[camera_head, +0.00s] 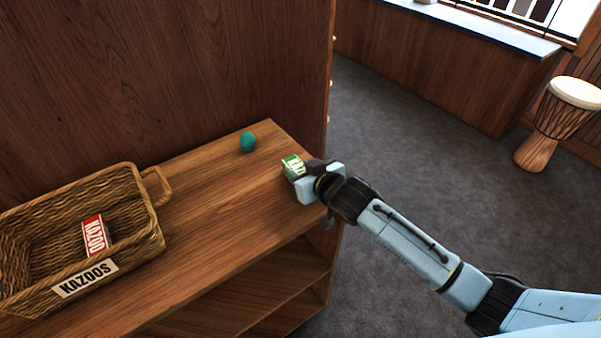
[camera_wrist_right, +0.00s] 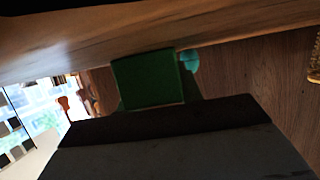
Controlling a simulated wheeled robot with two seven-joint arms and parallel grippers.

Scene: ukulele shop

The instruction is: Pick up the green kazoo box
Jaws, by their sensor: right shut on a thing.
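The green kazoo box (camera_head: 292,164) is at the right end of the wooden shelf top, with a white label facing up. My right gripper (camera_head: 300,176) is shut on it. The gripper hides part of the box, and I cannot tell whether the box touches the wood. In the right wrist view the green box (camera_wrist_right: 148,80) shows as a dark green face just beyond the gripper (camera_wrist_right: 160,108). My left gripper is not in view.
A teal egg-shaped thing (camera_head: 248,141) sits on the shelf top (camera_head: 205,190) behind the box. A wicker basket (camera_head: 150,236) labelled KAZOOS holds a red kazoo box (camera_head: 96,236) at the left. A drum (camera_head: 556,120) stands on the carpet at the far right.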

